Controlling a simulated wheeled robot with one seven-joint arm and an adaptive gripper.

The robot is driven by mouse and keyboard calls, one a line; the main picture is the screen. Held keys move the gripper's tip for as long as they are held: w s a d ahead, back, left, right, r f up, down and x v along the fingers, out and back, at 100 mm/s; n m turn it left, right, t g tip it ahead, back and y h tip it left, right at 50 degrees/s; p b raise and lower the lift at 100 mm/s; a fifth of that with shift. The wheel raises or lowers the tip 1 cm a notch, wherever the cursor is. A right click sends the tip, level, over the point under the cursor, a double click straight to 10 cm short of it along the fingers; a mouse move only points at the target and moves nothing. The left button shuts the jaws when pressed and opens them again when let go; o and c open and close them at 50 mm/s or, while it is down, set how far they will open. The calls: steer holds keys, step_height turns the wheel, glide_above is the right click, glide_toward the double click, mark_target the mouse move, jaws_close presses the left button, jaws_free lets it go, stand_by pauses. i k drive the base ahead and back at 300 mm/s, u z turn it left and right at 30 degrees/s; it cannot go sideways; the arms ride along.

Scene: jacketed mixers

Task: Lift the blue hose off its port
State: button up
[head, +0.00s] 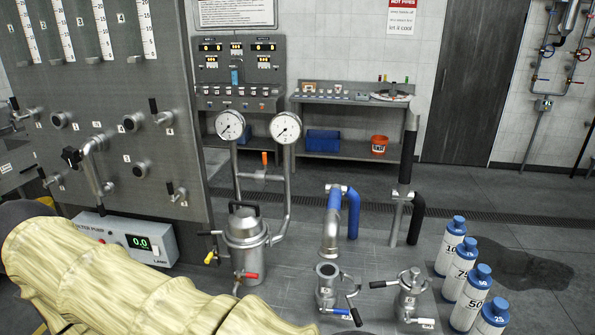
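The blue hose (353,213) stands at mid-right in the head view. Its blue top joins a bent metal pipe (331,232) on its left. The metal pipe's lower end is just behind an open-topped metal port (326,288) with a blue lever; I cannot tell whether they touch. The blue hose's lower end meets the grey deck. My arm, in a cream ribbed sleeve, crosses the lower left. My gripper does not show clearly, so its hold on anything cannot be seen.
A black hose (417,218) and a second port (411,296) with black and white-tipped levers stand to the right. Several blue-capped bottles (452,245) line the right. A lidded metal vessel (246,245) stands left. A valve panel (110,120) rises behind my arm.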

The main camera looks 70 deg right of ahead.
mark_target(328, 249)
steer(key=u, duration=0.05)
steer(key=k, duration=1.15)
steer(key=z, duration=1.5)
steer(key=i, duration=0.45)
steer(key=z, duration=0.05)
